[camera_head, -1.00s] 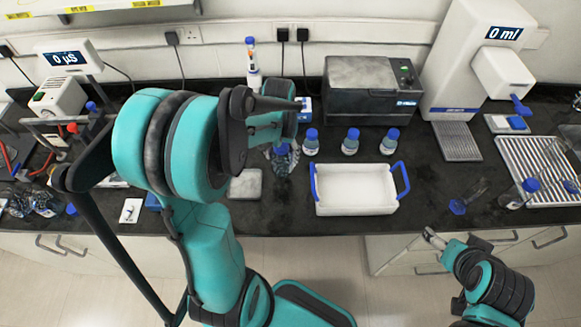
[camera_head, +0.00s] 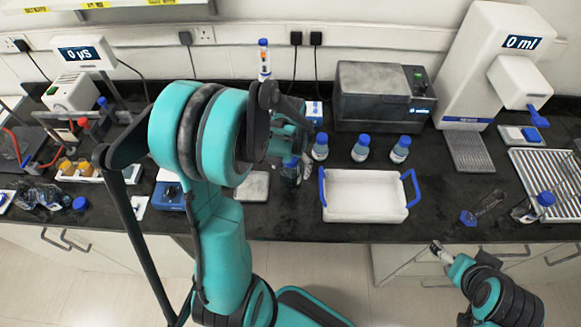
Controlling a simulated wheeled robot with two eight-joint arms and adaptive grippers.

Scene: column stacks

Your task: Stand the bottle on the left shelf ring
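A bottle with a blue cap (camera_head: 291,163) stands on the dark counter left of the white tray, partly hidden by my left gripper. My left gripper (camera_head: 296,148) is at this bottle, over its upper part. Its fingers are mostly hidden by my own arm, so I cannot tell whether they are open or shut. My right gripper (camera_head: 440,250) is low at the right, in front of the counter edge, away from the bottles; its finger opening is too small to judge. I cannot make out which part is the left shelf ring.
Three blue-capped bottles (camera_head: 361,148) stand in a row behind the white tray (camera_head: 364,212) with blue handles. A grey box machine (camera_head: 378,95) stands behind them. A flask (camera_head: 490,203) lies at right. A rack with orange-capped items (camera_head: 88,170) is at left.

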